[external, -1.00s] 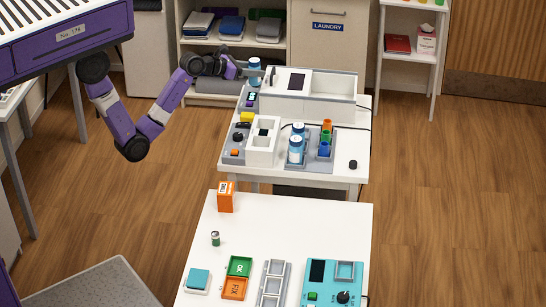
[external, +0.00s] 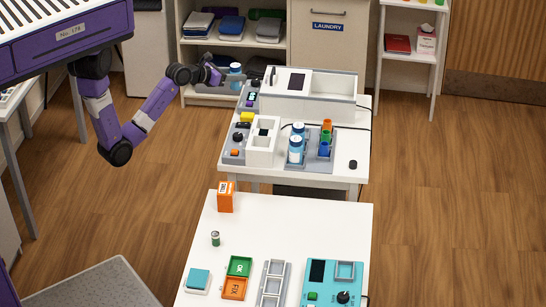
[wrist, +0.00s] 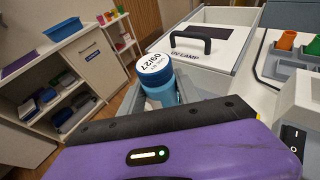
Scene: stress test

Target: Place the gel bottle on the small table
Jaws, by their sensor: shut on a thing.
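My gripper (external: 236,82) is shut on a blue bottle (external: 235,72) with a white top. In the wrist view the same bottle (wrist: 160,82) stands out beyond my gripper, and its round white lid reads "09/27". The bottle is held in the air near the left back corner of the far white table (external: 354,170), beside the white UV lamp box (wrist: 212,42). Two similar blue-and-white bottles (external: 295,150) stand on that table. A nearer white table (external: 265,225) is in front. I cannot tell which table is the small table.
The far table also carries a white holder (external: 263,140), a grey tray with coloured cups (external: 326,140) and a small black knob (external: 353,164). The near table holds an orange box (external: 226,197), a small can (external: 215,239) and devices along its front. Shelves (external: 232,45) stand behind.

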